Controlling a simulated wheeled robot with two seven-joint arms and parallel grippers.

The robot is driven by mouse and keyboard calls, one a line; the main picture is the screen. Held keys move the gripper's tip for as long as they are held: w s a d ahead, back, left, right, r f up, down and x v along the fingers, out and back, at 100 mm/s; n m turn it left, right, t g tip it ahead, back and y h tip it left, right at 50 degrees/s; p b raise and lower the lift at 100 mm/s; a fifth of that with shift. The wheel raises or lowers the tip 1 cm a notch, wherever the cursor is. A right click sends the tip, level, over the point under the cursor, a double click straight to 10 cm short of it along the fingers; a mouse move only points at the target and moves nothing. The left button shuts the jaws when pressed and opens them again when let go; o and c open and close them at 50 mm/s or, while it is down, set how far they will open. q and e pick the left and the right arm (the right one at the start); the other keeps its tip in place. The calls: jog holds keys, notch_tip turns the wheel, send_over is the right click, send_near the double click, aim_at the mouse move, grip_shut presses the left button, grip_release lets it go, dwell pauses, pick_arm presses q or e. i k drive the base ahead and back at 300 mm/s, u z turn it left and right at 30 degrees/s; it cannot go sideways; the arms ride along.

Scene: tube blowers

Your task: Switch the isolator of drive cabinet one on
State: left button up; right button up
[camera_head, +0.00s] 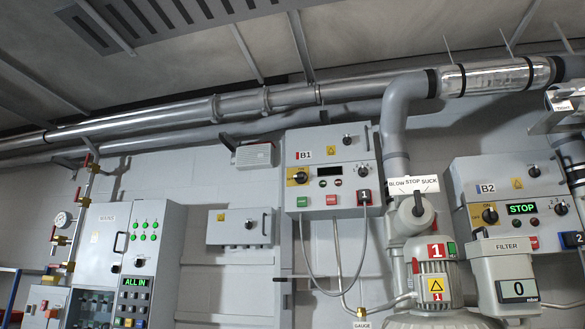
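Drive cabinet one is the grey wall cabinet marked B1 (348,152) in the middle of the head view. Its isolator (299,177) is a black rotary knob on a yellow plate at the left of the cabinet's front. The knob's exact position is too small to read. The cabinet's display (329,170) is dark. A green button (303,202) and a red button (331,199) sit on the lower edge. I can make out neither of my grippers in this view.
Cabinet B2 (515,189) at the right has a lit display reading STOP (522,209). Blower one (436,280) and a filter unit (505,270) stand below. A cable loop (322,285) hangs under B1. A smaller grey box (240,226) is left of B1. Pipes (250,105) run above.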

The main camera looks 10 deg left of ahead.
aim_at(301, 177)
jog(key=z, duration=0.05)
jog(key=k, duration=0.65)
jog(key=u, duration=1.45)
jog(key=i, duration=2.9)
jog(key=z, duration=0.85)
